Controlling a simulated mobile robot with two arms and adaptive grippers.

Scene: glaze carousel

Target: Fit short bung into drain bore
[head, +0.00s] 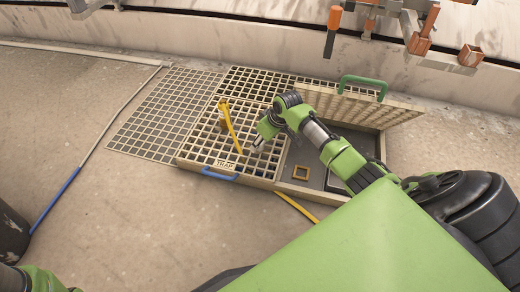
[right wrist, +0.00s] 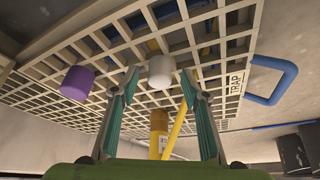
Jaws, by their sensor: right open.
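My right gripper (head: 257,144) is over the grate (head: 196,158) marked TRAP in the head view. In the right wrist view its two teal-padded fingers (right wrist: 159,78) are apart, with nothing visibly clamped. A short white cylinder (right wrist: 160,70) shows between the fingertips; whether they touch it is unclear. A purple cylinder (right wrist: 77,82) is left of the fingers, against the grate. I cannot tell which cylinder is the short bung. I cannot make out the drain bore for certain. My left gripper is out of view.
A raised lid with a green handle (head: 363,85) stands behind. Orange-handled tools (head: 332,32) hang above.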

